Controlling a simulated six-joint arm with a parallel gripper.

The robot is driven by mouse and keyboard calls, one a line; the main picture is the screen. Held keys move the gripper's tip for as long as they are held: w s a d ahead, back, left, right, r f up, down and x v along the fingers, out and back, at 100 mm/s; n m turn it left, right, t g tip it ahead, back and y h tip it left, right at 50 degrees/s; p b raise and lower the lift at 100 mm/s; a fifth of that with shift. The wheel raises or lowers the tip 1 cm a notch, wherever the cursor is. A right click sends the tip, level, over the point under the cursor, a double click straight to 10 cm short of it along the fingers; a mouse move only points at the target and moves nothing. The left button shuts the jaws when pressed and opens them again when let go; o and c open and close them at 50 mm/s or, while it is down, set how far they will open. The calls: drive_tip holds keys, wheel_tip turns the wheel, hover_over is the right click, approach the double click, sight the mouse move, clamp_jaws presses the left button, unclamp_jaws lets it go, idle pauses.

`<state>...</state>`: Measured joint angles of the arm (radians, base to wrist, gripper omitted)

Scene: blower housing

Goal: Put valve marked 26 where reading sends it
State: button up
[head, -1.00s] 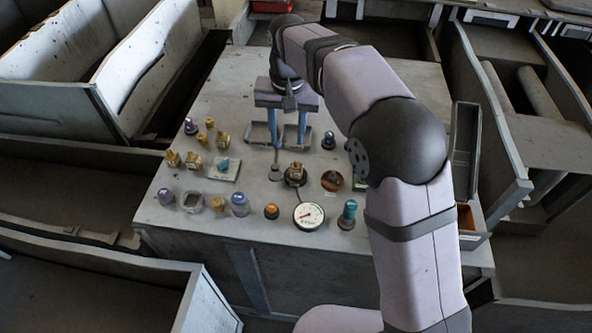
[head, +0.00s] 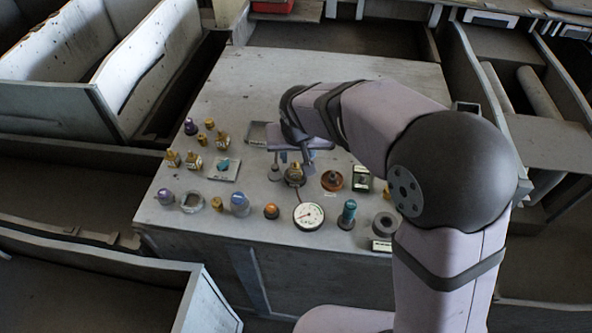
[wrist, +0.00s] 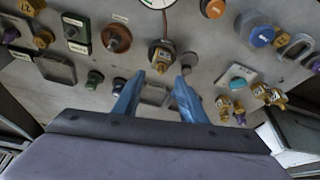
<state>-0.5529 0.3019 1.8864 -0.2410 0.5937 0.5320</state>
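A brass valve (head: 294,172) stands on a dark round base near the middle of the bench, with a cord running from it toward the white dial gauge (head: 308,216). In the wrist view the brass valve (wrist: 160,56) sits just beyond and between my fingertips. More brass valves (head: 172,159) stand at the left of the bench. I cannot read a 26 on any of them. The gauge needle is too small to read surely. My gripper (wrist: 157,88) has its blue fingers apart, with nothing held. In the head view my gripper (head: 290,157) hangs just behind the cord-fed valve, fingers partly hidden.
An orange round dish (head: 332,181) with a dark-topped part lies right of the valve. A teal-topped part (head: 348,214) stands right of the gauge. A plate with a teal knob (head: 223,169) lies left. Shallow trays (head: 256,134) are behind. The bench's rear is clear.

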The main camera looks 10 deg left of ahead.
sight(296, 162)
drive_tip(key=shift+p+x, duration=1.45)
drive_tip(key=shift+x, duration=2)
drive_tip(key=c, duration=0.9)
clamp_jaws()
drive_tip(key=shift+r, duration=0.1)
drive_tip(key=shift+w+a+r, duration=0.1)
drive_tip(key=shift+w+r, duration=0.05)
drive_tip(key=shift+r, duration=0.35)
wheel_tip(296, 162, up, 9)
drive_tip(key=shift+f+b, duration=0.1)
drive_tip(key=shift+b, duration=1.15)
